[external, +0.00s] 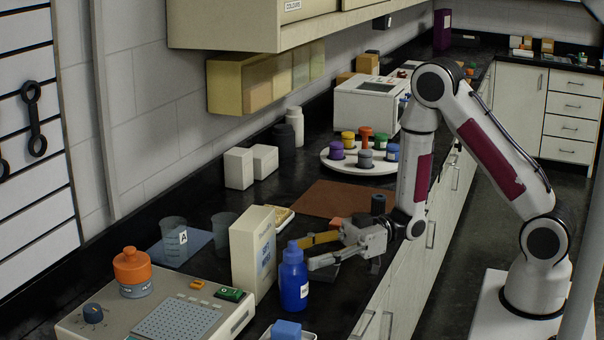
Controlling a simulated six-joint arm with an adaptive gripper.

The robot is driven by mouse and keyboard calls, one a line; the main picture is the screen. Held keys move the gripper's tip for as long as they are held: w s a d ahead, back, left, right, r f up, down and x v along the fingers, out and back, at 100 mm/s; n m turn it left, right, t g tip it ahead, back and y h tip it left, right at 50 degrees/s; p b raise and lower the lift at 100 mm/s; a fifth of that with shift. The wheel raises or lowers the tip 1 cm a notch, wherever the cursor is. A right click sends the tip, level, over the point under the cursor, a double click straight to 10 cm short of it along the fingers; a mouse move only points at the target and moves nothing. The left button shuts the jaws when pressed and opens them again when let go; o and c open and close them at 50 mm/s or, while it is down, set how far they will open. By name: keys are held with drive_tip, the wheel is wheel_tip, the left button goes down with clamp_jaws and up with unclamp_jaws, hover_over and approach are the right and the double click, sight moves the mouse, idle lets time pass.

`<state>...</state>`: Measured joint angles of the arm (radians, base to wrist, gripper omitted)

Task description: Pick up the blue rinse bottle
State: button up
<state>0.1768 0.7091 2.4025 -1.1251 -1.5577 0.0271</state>
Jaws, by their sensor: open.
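The blue rinse bottle (293,282) stands upright on the black counter near its front edge, with a blue cap and a white label on its side. My gripper (309,252) is open and held level, its fingers pointing left toward the bottle. One fingertip is close to the bottle's right side at shoulder height; the other is farther back. I cannot tell from this view whether the bottle is between the fingers or whether a finger touches it. The bottle is not visibly lifted.
A cream box (252,252) stands just behind and left of the bottle. A blue block (286,329) lies in a tray in front. A device with an orange-capped jar (132,268) is at left. A brown mat (330,198) and a round rack (340,162) lie farther back.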

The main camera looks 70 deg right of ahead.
sight(293, 257)
drive_tip(key=shift+w+a+r, duration=0.1)
drive_tip(key=shift+w+a, duration=0.15)
drive_tip(key=shift+a, duration=0.35)
drive_tip(key=shift+w+a+r, duration=0.1)
drive_tip(key=shift+w+a, duration=0.1)
drive_tip(key=shift+a, duration=0.35)
drive_tip(key=shift+x, duration=1.05)
drive_tip(key=shift+d, duration=0.1)
clamp_jaws()
